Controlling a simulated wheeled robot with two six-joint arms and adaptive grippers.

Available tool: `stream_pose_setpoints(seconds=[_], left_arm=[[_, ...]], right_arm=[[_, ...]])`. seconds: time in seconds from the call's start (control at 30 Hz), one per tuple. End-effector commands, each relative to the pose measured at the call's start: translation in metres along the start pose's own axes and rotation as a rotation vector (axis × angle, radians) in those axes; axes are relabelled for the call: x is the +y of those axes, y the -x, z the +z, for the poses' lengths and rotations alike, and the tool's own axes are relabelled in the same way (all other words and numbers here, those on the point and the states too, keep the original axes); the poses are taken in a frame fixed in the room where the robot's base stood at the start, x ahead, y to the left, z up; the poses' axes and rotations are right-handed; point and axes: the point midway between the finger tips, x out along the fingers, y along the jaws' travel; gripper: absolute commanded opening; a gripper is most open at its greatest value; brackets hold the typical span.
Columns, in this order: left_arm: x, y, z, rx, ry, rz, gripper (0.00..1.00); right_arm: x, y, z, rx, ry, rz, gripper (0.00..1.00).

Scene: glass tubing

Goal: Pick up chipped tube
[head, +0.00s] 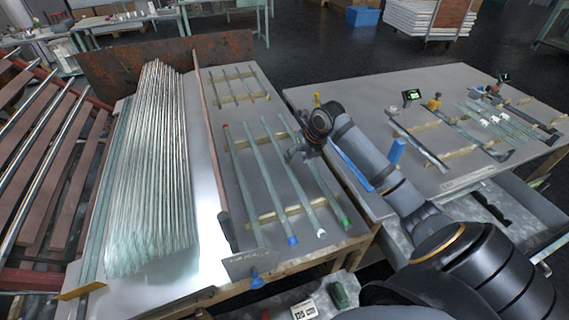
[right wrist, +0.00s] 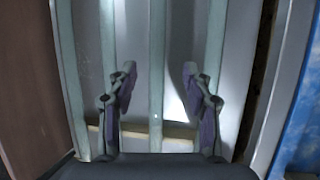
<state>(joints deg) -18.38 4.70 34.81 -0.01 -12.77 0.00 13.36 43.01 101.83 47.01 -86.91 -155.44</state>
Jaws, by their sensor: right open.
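Several long pale-green glass tubes (head: 272,183) lie side by side across wooden strips on the middle table, some with blue, white or green ends. I cannot tell which one is chipped. In the right wrist view my right gripper (right wrist: 159,76) is open and empty. One tube (right wrist: 156,45) runs lengthwise in line with the gap between its fingers. Other tubes (right wrist: 213,40) lie to either side of that gap. My left gripper is not in view.
A large bundle of glass tubes (head: 152,170) lies left of a brown divider (head: 211,140). A small sign (head: 250,263) stands at the near edge. The right table (head: 462,160) holds more tubes and small devices. A wooden strip (right wrist: 172,137) crosses beneath the tubes.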

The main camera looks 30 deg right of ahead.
Motion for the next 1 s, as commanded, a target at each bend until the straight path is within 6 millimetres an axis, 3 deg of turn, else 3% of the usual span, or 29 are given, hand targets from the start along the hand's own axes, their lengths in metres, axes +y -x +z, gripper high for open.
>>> stream_pose_setpoints(seconds=[0.27,0.5,0.8,1.0], left_arm=[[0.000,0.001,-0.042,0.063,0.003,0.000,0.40],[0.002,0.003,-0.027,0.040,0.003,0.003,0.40],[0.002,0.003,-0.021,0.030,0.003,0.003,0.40],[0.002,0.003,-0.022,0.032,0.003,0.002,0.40]], right_arm=[[0.002,-0.016,0.000,0.000,-0.002,0.002,0.51],[0.005,-0.055,0.001,0.000,-0.004,0.001,0.51],[0.004,-0.063,0.001,-0.002,0.000,-0.001,0.51],[0.004,-0.063,0.001,-0.001,-0.001,-0.001,0.23]])
